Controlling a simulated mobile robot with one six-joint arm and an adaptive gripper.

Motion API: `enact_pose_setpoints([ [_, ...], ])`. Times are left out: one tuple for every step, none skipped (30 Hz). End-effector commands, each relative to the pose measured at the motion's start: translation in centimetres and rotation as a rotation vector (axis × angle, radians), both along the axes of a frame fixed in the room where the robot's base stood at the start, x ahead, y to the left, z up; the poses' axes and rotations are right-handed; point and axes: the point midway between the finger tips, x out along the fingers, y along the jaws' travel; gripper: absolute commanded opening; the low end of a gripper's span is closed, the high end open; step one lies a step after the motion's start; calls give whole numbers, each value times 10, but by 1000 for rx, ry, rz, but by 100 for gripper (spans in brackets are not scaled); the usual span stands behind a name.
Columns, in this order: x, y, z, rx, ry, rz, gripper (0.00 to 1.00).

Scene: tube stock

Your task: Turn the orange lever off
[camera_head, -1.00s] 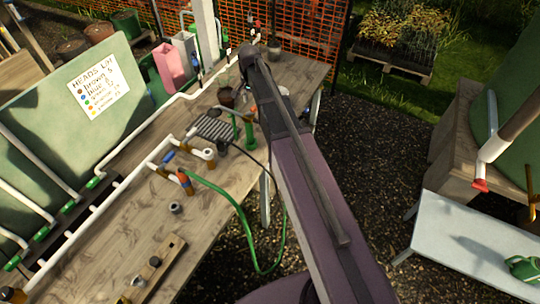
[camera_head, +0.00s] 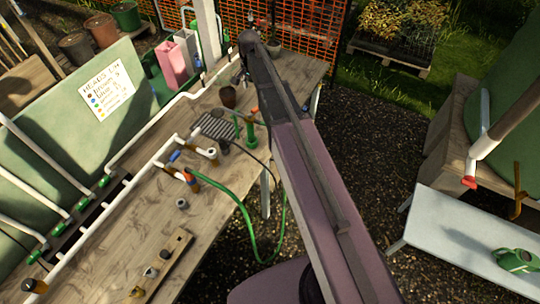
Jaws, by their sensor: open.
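A small orange part (camera_head: 189,177), which looks like the orange lever, sits on a fitting at the near end of the white pipe on the wooden bench. A green hose (camera_head: 237,201) leads away from it. A blue part (camera_head: 174,156), perhaps another lever, is on the pipe just behind it. The orange part is too small to tell which way it is turned. My arm reaches up through the middle of the view, right of the fittings. My gripper is not visible; the arm hides that area.
The wooden bench (camera_head: 150,215) carries white pipes, a grey rack (camera_head: 214,125), a brown pot (camera_head: 228,96) and a wooden block with knobs (camera_head: 165,265). The green hose loops down past the bench's right edge. Gravel (camera_head: 375,150) separates it from a pale table (camera_head: 465,235) holding a green watering can (camera_head: 517,260).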

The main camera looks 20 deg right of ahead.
Motion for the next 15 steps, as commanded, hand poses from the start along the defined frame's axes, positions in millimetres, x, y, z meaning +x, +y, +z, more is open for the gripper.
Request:
enact_pose_setpoints([
  [0, 0, 9, 0, 0, 0, 60],
  [0, 0, 11, 0, 0, 0, 60],
  [0, 0, 13, 0, 0, 0, 60],
  [0, 0, 15, 0, 0, 0, 60],
  [0, 0, 17, 0, 0, 0, 60],
  [0, 0, 18, 0, 0, 0, 60],
  [0, 0, 20, 0, 0, 0, 60],
  [0, 0, 22, 0, 0, 0, 60],
  [0, 0, 23, 0, 0, 0, 60],
  [0, 0, 25, 0, 0, 0, 60],
  [0, 0, 26, 0, 0, 0, 60],
  [0, 0, 28, 0, 0, 0, 60],
  [0, 0, 30, 0, 0, 0, 60],
  [0, 0, 31, 0, 0, 0, 60],
  [-4, 0, 25, 0, 0, 6, 60],
])
